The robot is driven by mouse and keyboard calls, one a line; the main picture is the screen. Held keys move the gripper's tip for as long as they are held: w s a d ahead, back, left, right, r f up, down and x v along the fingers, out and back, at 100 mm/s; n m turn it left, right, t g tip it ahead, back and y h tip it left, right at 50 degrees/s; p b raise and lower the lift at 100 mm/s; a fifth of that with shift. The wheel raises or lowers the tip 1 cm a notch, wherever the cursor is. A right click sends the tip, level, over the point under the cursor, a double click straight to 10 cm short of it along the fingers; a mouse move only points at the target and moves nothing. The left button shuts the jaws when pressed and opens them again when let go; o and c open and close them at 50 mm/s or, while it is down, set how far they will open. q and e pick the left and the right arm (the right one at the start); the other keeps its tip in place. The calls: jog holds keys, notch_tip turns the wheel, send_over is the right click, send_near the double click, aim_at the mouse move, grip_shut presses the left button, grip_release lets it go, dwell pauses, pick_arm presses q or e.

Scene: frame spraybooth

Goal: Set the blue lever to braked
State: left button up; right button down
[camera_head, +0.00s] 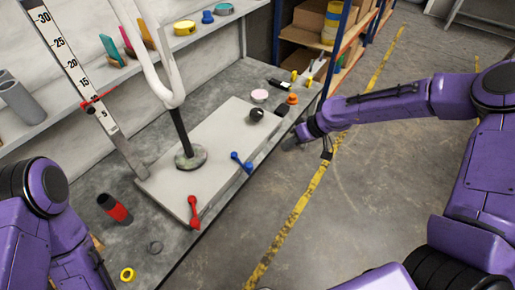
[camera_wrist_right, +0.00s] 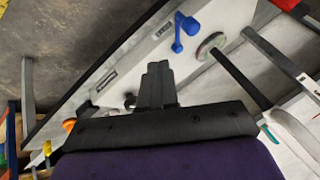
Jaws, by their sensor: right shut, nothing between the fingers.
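The blue lever (camera_head: 241,161) is mounted at the front edge of the pale board (camera_head: 222,127) on the bench. It also shows in the right wrist view (camera_wrist_right: 184,28), above and right of my fingers, with a small label beside it that I cannot read. My right gripper (camera_head: 290,143) is to the right of the blue lever, beyond the bench's front edge and apart from it. Its fingers (camera_wrist_right: 156,68) are shut and empty. My left arm shows at the left of the head view, but its gripper is out of view.
A red lever (camera_head: 194,209) sits nearer on the same board, and a black knob (camera_head: 257,114) farther along. A white frame (camera_head: 165,70) stands on a round base behind the blue lever. An orange-topped item (camera_head: 292,99) is at the bench's far end. The floor beside the bench is clear.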

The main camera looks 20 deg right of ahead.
aim_at(249, 170)
jog(key=w+a+f, duration=0.2)
jog(key=a+f, duration=0.6)
jog(key=a, duration=0.1)
jog(key=shift+p, duration=0.35)
jog(key=a, duration=0.1)
jog(key=s+a, duration=0.1)
jog(key=a, duration=0.1)
jog(key=shift+s+a+b, duration=0.1)
jog(key=shift+s+b, duration=0.2)
jog(key=shift+s, duration=0.05)
